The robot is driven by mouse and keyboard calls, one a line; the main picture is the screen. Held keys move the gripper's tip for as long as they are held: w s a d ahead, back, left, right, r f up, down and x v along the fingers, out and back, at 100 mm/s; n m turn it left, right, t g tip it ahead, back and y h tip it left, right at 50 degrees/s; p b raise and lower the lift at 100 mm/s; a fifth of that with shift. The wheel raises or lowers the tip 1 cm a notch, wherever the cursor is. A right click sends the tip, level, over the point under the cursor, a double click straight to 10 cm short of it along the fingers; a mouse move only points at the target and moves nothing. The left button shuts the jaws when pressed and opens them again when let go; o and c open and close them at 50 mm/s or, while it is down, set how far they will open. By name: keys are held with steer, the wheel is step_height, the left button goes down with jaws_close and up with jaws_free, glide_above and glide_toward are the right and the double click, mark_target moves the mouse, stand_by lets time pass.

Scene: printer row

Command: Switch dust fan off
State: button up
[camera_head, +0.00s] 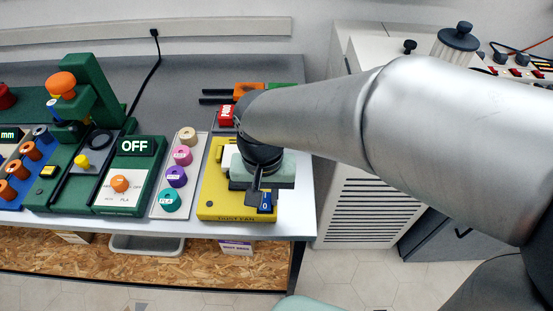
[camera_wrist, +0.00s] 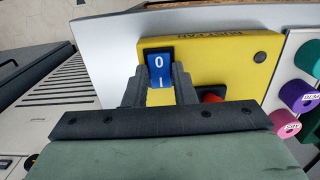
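The dust fan is a yellow box (camera_head: 212,205) at the right end of the bench, labelled DUST FAN on its front. Its blue rocker switch (camera_head: 265,203) shows the 0 mark near the front right corner. In the wrist view the switch (camera_wrist: 160,66) shows both 0 and I, in a black frame on the yellow top (camera_wrist: 225,65). My gripper (camera_head: 255,192) is over the box, close to the switch. In the wrist view its two dark fingers (camera_wrist: 159,82) stand apart beside the I end, with nothing held. Contact and the rocker's tilt are unclear.
Left of the fan stand a spool panel (camera_head: 168,204) and a green box reading OFF (camera_head: 134,147). A red block (camera_head: 226,116) and orange and green handled tools (camera_head: 248,88) lie behind. A vented white cabinet (camera_head: 360,212) stands right of the bench.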

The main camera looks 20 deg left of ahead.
mark_target(265, 198)
steer(key=o, duration=0.3)
step_height(265, 198, up, 18)
steer(key=p, duration=0.1)
steer(key=shift+w+f, duration=0.2)
steer(key=shift+f, duration=0.05)
stand_by(0.4)
steer(key=w+d+f+m+p, duration=0.1)
steer(key=w+d+f, duration=0.15)
steer(key=d, duration=0.65)
steer(key=w+d+f+m+p, duration=0.15)
steer(key=d+f, duration=0.25)
steer(key=d, duration=0.5)
steer(key=s+d+f, duration=0.2)
steer(key=d+f, duration=0.1)
steer(key=d, duration=0.2)
steer(key=s+d+f+p, duration=0.1)
steer(key=s+d+f, duration=0.1)
steer(key=d, duration=0.3)
steer(key=shift+s+f+m+t, duration=0.25)
steer(key=shift+f+m+t, duration=0.1)
steer(key=shift+f+t, duration=0.1)
